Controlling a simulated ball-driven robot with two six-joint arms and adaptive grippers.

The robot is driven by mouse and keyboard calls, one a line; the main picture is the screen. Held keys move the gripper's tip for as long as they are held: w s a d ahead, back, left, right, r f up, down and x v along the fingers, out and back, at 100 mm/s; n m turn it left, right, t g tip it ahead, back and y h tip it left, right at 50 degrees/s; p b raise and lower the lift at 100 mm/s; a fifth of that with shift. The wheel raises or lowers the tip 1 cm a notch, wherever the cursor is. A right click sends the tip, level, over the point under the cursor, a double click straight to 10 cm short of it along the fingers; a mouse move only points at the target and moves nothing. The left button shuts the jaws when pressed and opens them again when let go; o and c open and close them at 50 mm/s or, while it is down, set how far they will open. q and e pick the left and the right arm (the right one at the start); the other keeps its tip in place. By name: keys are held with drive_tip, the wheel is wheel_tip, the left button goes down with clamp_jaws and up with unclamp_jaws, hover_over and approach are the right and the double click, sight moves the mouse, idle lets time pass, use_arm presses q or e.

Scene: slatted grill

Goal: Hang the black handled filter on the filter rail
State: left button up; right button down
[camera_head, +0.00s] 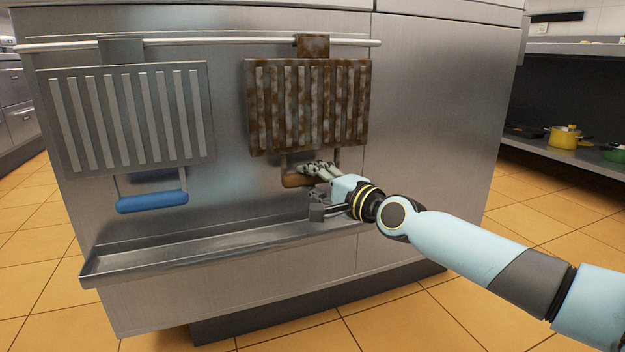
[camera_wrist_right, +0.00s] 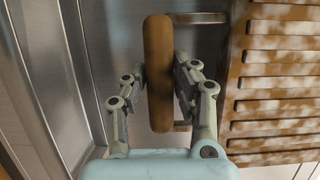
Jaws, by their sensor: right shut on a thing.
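A rusty, brown-stained slatted filter (camera_head: 306,105) hangs upright at the filter rail (camera_head: 215,42), its top hook overlapping the rail. Its handle (camera_head: 293,181) is brown, and no black handle shows in either view. My right gripper (camera_head: 318,173) is shut on this brown handle below the slats. In the right wrist view the handle (camera_wrist_right: 158,50) lies between the two fingers, with the rusty slats to the right. A clean grey filter (camera_head: 130,115) with a blue handle (camera_head: 152,202) hangs at the left of the rail. My left gripper is out of view.
A steel trough (camera_head: 230,243) runs along the panel below both filters, close under my right gripper. The steel panel (camera_head: 445,110) right of the rusty filter is bare. A shelf with a yellow pot (camera_head: 564,137) stands at the far right.

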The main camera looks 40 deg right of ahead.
drive_tip(key=shift+r, duration=0.2)
drive_tip(key=c, duration=1)
unclamp_jaws()
drive_tip(key=shift+o, duration=0.2)
drive_tip(key=shift+f, duration=0.1)
drive_tip(key=s+d, duration=0.1)
drive_tip(key=s, duration=1.1)
drive_tip(key=shift+d, duration=0.15)
